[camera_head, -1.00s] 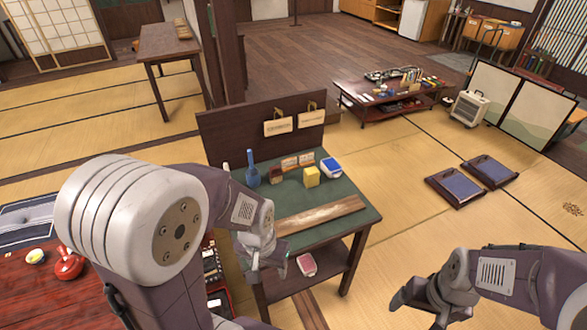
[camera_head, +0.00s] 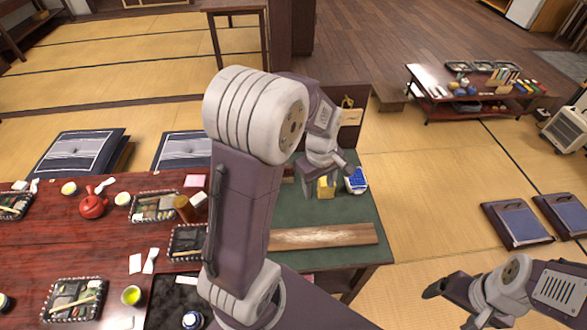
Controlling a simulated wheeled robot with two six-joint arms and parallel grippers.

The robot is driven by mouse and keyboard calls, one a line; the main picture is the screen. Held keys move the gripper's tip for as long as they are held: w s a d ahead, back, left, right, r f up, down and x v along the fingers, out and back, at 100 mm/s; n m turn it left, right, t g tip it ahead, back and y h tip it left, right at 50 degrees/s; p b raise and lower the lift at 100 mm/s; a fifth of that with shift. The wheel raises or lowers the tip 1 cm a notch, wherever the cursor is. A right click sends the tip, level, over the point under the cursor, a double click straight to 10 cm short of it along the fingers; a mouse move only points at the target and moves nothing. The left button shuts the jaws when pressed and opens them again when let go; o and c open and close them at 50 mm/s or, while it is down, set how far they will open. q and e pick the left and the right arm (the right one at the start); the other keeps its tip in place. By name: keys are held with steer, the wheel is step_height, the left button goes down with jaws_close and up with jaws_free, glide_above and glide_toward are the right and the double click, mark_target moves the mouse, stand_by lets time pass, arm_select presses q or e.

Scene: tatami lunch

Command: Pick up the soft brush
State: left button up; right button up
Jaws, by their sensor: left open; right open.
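The small green-topped table (camera_head: 345,212) holds several small items at its back. A yellow block (camera_head: 326,187) and a blue-and-white item (camera_head: 356,180) show there. A sliver of a brown item (camera_head: 288,173) shows left of the block. I cannot tell which item is the soft brush; my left arm hides the table's back left part. My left gripper (camera_head: 343,166) is open above the back of this table, close to the yellow block and blue-and-white item, with nothing seen in it. My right gripper (camera_head: 452,304) is open and empty at the lower right, off the table.
A wooden board (camera_head: 322,237) lies along the green table's front. A red lacquer table (camera_head: 60,236) with lunch trays, cups and a red teapot (camera_head: 92,206) stands at the left. Floor cushions (camera_head: 522,222) lie at the right. A low display table (camera_head: 425,92) stands at the back right.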

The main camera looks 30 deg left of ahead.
arm_select(q)
steer(key=w+a+f+n, duration=0.2)
steer(key=w+a+n, duration=0.6)
steer(key=n+g, duration=0.1)
steer(key=n, duration=0.4)
glide_above(287, 176)
steer(key=w+a, duration=0.2)
step_height(287, 176, down, 5)
steer(key=shift+s+d+r+b, duration=0.1)
steer(key=shift+s+d+b, duration=0.05)
steer(key=shift+b, duration=0.3)
steer(key=shift+d+f, duration=0.2)
steer(key=shift+f, duration=0.25)
step_height(287, 176, down, 3)
steer(key=f, duration=0.4)
steer(key=shift+s+d+f, duration=0.2)
steer(key=shift+s+f, duration=0.05)
steer(key=shift+f, duration=0.1)
steer(key=shift+w+a+f, duration=0.1)
steer(key=shift+f, duration=0.15)
jaws_close()
